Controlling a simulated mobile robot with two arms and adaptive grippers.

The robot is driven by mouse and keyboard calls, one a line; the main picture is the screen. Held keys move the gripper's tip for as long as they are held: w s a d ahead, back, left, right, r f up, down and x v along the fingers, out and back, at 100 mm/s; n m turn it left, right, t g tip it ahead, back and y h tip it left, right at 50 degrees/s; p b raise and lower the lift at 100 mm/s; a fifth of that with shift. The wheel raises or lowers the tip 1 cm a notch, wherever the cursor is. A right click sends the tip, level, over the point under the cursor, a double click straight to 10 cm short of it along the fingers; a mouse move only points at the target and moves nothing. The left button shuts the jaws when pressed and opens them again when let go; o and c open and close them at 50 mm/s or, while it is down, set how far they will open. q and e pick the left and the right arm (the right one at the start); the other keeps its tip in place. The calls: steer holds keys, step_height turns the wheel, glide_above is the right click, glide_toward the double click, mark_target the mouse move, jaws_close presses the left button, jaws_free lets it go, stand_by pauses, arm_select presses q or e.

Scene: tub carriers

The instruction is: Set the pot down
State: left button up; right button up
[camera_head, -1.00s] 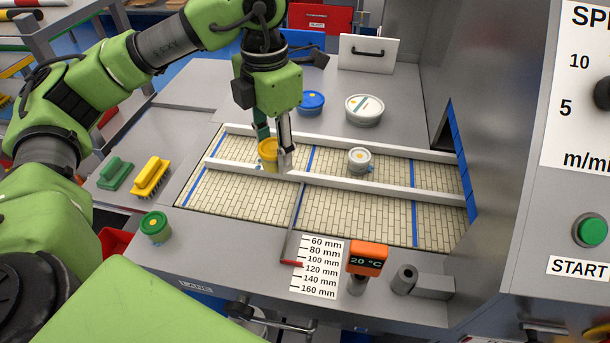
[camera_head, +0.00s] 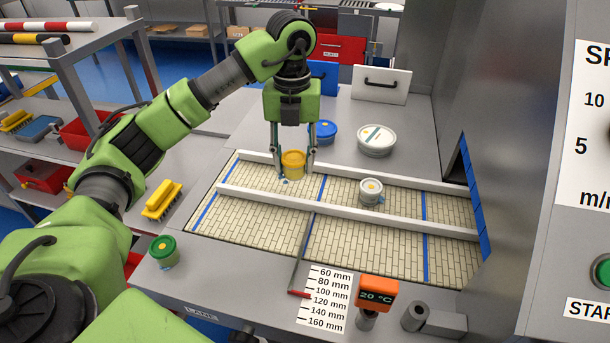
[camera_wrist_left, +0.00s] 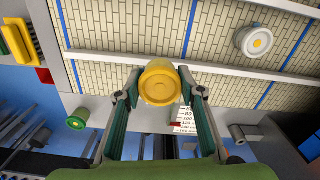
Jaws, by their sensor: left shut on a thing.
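The yellow pot (camera_head: 293,165) is upright between the fingers of my left gripper (camera_head: 292,172), at the back lane of the tiled belt, left of the first blue line. The left wrist view also shows the pot (camera_wrist_left: 159,84) from above, with my left gripper (camera_wrist_left: 158,92) shut on it. Whether its base touches the belt (camera_head: 262,208) is hard to tell. A white pot (camera_head: 371,191) with a yellow dot stands on the belt to the right. My right gripper does not show.
White rails (camera_head: 350,215) run along the belt. A blue tub (camera_head: 323,131) and a large white tub (camera_head: 376,140) stand behind it.

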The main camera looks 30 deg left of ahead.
arm_select(q)
steer(key=w+f, duration=0.1)
steer(key=w+f+p, duration=0.1)
steer(key=w+f, duration=0.2)
steer(key=f, duration=0.1)
steer(key=shift+w+a+f, duration=0.2)
steer(key=shift+w+a, duration=0.1)
steer(key=shift+w, duration=0.1)
steer(key=f+p, duration=0.2)
steer(key=f, duration=0.1)
steer(key=shift+w, duration=0.2)
steer(key=shift+f, duration=0.3)
steer(key=shift+f, duration=0.1)
steer(key=shift+f, duration=0.15)
steer(key=o, duration=1.1)
